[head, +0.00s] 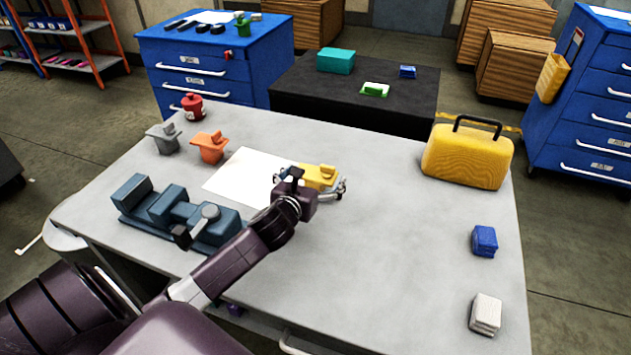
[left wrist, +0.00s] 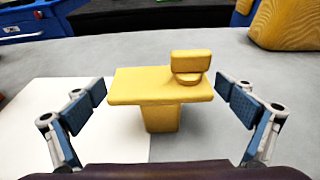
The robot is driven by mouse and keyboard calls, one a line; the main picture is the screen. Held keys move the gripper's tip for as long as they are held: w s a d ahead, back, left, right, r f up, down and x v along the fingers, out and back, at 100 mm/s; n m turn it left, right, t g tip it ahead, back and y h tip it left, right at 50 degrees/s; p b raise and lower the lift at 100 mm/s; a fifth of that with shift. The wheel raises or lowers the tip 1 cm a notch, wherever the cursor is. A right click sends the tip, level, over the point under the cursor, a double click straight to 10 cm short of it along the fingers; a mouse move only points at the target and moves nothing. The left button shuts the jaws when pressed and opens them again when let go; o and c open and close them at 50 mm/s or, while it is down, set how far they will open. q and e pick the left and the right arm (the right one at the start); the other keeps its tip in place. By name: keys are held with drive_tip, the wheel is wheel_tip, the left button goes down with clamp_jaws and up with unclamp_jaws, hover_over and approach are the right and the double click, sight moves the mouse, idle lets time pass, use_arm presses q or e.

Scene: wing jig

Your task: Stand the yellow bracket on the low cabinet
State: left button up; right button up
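The yellow bracket (head: 321,173) stands on the grey worktable (head: 400,250), by the right edge of a white sheet (head: 232,180). In the left wrist view the bracket (left wrist: 160,90) shows a flat top plate, a small raised knob and a narrower foot below. My left gripper (head: 318,188) is open, its blue-padded fingers (left wrist: 165,110) on either side of the bracket with gaps. A blue drawer cabinet (head: 215,68) stands behind the table at left. A low black unit (head: 335,102) stands behind the table's middle. I cannot tell which is the low cabinet. My right gripper is not in view.
A teal box (head: 336,60), a green piece (head: 375,90) and a blue block (head: 407,72) occupy the black top.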

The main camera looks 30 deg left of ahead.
use_arm(q)
drive_tip(key=c, duration=1.5)
